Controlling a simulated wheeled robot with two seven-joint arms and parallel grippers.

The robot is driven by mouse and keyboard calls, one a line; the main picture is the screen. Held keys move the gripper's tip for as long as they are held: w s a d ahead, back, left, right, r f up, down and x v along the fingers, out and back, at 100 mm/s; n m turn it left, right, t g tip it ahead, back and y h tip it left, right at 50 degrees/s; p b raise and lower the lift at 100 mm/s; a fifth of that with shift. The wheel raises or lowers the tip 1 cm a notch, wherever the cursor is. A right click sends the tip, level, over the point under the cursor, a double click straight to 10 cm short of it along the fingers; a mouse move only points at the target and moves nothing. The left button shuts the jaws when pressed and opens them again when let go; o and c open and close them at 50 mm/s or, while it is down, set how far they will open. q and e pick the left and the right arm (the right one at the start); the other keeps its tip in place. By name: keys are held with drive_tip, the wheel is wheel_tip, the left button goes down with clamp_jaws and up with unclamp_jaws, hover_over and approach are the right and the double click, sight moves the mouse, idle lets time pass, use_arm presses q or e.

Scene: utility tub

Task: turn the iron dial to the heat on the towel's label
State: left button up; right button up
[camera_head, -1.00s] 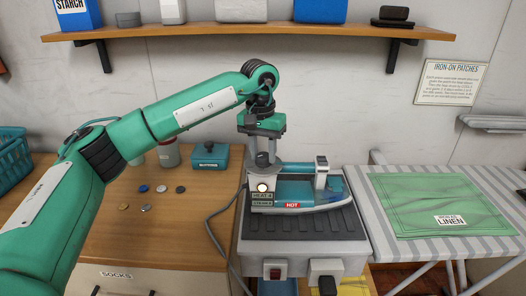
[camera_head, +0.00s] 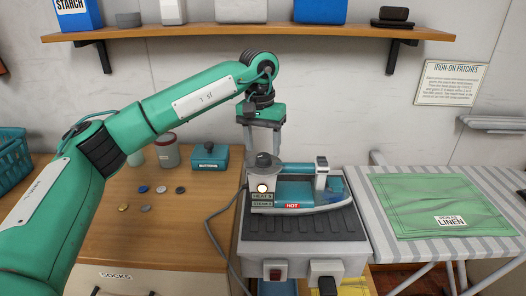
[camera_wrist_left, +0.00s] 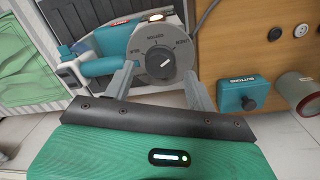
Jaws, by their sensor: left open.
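The iron (camera_head: 305,192) is teal and grey and stands on a dark ridged pad. Its round grey dial (camera_head: 264,160) is at its left end, beside a lit lamp. My right gripper is not in view.
A red HOT tag (camera_head: 292,206) is on the iron's side. A cord runs down left of the stand (camera_head: 300,250). Several buttons, jars and a teal box (camera_head: 209,157) are on the wooden counter. A shelf (camera_head: 250,32) crosses above my arm.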

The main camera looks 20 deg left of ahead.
sight(260, 155)
use_arm(q)
wheel_tip(260, 155, up, 11)
drive_tip(key=shift+a+r, duration=0.2)
drive_tip(key=shift+a, duration=0.05)
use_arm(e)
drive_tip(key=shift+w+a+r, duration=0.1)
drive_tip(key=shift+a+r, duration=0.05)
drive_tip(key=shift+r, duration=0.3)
use_arm(q)
drive_tip(key=shift+f, duration=0.1)
